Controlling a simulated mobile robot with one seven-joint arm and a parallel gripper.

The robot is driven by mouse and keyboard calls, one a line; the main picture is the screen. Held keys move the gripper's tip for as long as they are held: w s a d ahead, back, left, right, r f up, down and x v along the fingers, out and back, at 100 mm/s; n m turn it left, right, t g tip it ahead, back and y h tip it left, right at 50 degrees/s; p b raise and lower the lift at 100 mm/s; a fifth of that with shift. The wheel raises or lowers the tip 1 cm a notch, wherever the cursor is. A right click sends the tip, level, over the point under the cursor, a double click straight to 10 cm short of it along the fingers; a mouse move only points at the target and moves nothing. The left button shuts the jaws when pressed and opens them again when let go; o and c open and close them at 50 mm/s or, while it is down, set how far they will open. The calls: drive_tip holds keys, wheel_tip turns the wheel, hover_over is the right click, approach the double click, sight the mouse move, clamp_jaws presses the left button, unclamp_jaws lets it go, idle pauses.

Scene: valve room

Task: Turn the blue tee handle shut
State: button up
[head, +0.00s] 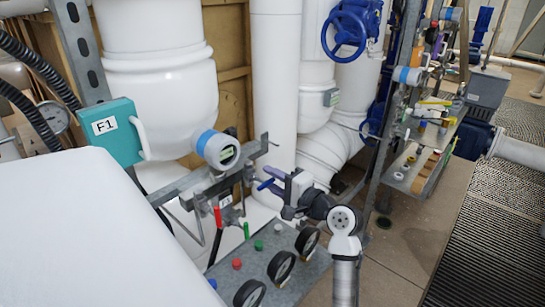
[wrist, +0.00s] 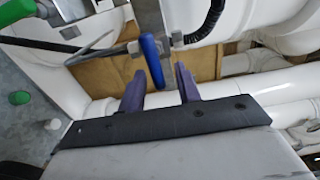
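The blue tee handle (wrist: 151,58) shows in the wrist view as a blue bar ahead of my gripper (wrist: 160,72). My gripper's two purple fingers are apart, and the bar's lower end appears between their tips, nearer the left finger. I cannot tell whether either finger touches it. In the head view the blue handle (head: 265,184) sticks out from the grey metal frame, just left of my gripper (head: 272,180). The handle's mount is partly hidden there.
A red handle (head: 217,216) and a green handle (head: 246,231) hang nearby. Below is a grey panel with buttons and black gauges (head: 281,266). A blue-ringed round meter (head: 217,149) sits on the frame. White pipes (head: 275,90) stand behind. A shelf rack (head: 435,160) stands right.

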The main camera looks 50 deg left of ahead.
drive_tip(key=w+d+b, duration=0.1)
drive_tip(key=d+b, duration=0.4)
drive_tip(key=d, duration=0.8)
drive_tip(key=shift+w+d, duration=0.2)
drive_tip(key=shift+d, duration=0.15)
